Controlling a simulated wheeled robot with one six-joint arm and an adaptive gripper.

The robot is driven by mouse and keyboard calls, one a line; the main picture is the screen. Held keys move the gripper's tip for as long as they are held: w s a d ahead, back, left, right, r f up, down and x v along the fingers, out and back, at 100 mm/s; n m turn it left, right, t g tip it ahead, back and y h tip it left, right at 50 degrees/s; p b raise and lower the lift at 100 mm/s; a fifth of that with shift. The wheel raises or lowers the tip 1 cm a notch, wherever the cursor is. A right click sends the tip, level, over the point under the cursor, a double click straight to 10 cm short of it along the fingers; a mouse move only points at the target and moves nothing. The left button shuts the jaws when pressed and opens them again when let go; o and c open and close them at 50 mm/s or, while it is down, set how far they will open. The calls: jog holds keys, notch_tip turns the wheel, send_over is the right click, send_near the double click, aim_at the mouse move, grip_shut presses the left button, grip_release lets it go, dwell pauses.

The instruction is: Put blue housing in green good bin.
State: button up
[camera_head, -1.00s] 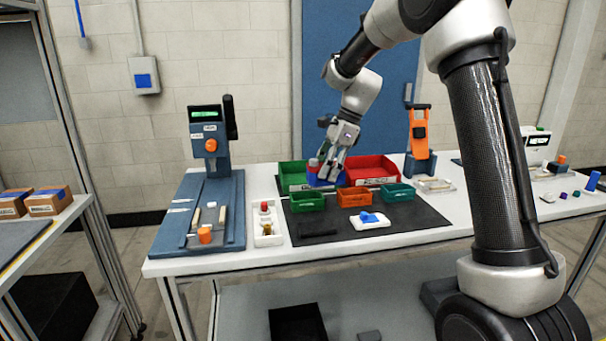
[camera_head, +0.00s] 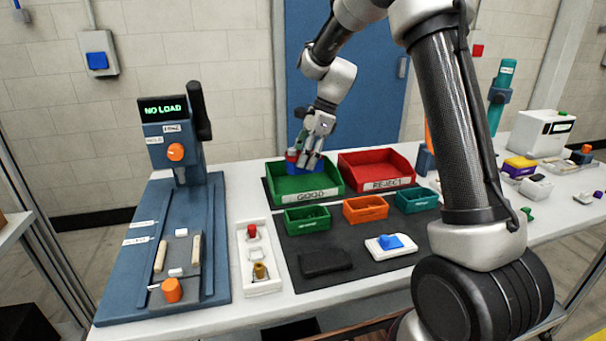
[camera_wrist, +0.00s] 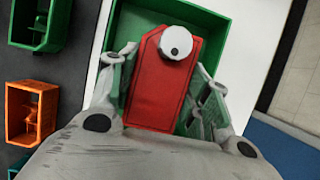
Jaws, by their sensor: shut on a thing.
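The blue housing (camera_head: 311,166) is in my gripper (camera_head: 306,158), inside or just above the back of the green GOOD bin (camera_head: 305,187). The housing has a red top. In the wrist view, a red plate (camera_wrist: 155,98) with a round white knob sits between the two fingers of my gripper (camera_wrist: 160,72), which hide its sides. The green bin (camera_wrist: 208,22) shows behind and around it there. I cannot tell whether the housing touches the bin floor.
The red REJECT bin (camera_head: 375,180) stands right of the green one. Small green (camera_head: 307,219), orange (camera_head: 365,210) and teal (camera_head: 416,200) trays are in front. A blue piece on a white base (camera_head: 390,244) lies on the black mat. The press (camera_head: 178,240) stands left.

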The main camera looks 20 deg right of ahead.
aim_at(304, 172)
jog(key=shift+f, duration=2.55)
jog(key=shift+f, duration=0.1)
jog(key=o, duration=1.1)
jog(key=shift+c, duration=0.2)
jog(key=v, duration=1.2)
jog(key=shift+s, duration=0.1)
jog(key=s+d+r+n+t+h, duration=0.1)
jog(key=s+d+r+n, duration=0.2)
jog(key=s, duration=0.5)
jog(key=s+d+r+n+t+h, duration=0.1)
jog(key=s+d+r+n, duration=0.15)
jog(key=s+n, duration=0.4)
jog(key=s+d+r+n+t+h, duration=0.1)
jog(key=s+r+n, duration=0.2)
jog(key=s, duration=0.7)
jog(key=s+d+f+n+t+h, duration=0.1)
jog(key=s+d+f+n, duration=0.1)
jog(key=s+n, duration=0.3)
jog(key=s+d, duration=0.1)
jog(key=s, duration=0.3)
jog(key=shift+s+f+h, duration=0.3)
jog(key=shift+f, duration=0.05)
